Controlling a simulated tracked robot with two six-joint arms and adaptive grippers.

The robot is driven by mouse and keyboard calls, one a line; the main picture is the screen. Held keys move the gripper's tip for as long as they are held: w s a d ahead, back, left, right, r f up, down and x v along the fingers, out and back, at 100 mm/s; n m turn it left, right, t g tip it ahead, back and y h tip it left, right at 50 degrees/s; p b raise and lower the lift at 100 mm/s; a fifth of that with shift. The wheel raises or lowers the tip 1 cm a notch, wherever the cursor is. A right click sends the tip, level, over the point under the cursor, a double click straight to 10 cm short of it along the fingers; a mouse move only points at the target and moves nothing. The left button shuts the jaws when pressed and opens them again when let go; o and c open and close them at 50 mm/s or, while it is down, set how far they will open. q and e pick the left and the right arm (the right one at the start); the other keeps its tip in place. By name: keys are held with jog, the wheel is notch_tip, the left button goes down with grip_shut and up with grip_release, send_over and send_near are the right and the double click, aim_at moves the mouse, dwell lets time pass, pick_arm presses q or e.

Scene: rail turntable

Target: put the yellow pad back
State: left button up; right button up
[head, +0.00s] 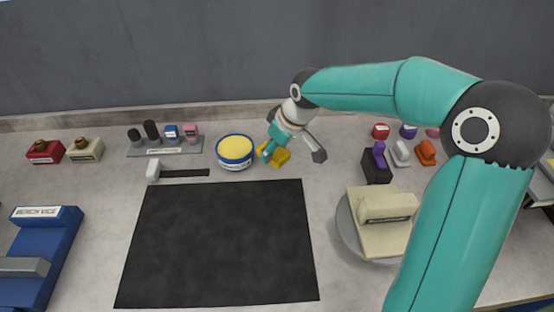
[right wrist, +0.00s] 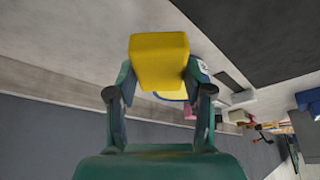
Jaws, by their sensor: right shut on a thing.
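My right gripper (head: 272,150) is shut on the yellow pad (head: 281,158), just right of a round blue tub (head: 235,163) with a yellow top. In the right wrist view the yellow pad (right wrist: 159,62) is a rounded block between the two fingers. Part of the blue tub (right wrist: 172,98) shows behind it, mostly hidden by the pad. In the head view the gripper hides part of the pad. Whether the pad touches the bench is hard to tell. My left gripper is not in view.
A black mat (head: 222,243) lies bare in front. A dark block (head: 377,168) and a round turntable (head: 348,235) carrying a cream block stand right.

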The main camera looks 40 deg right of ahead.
aim_at(275, 172)
notch_tip(275, 172, down, 4)
jog(key=shift+f, duration=0.2)
jog(key=shift+f+b, duration=0.45)
jog(key=o, duration=1)
jog(key=shift+r, duration=0.15)
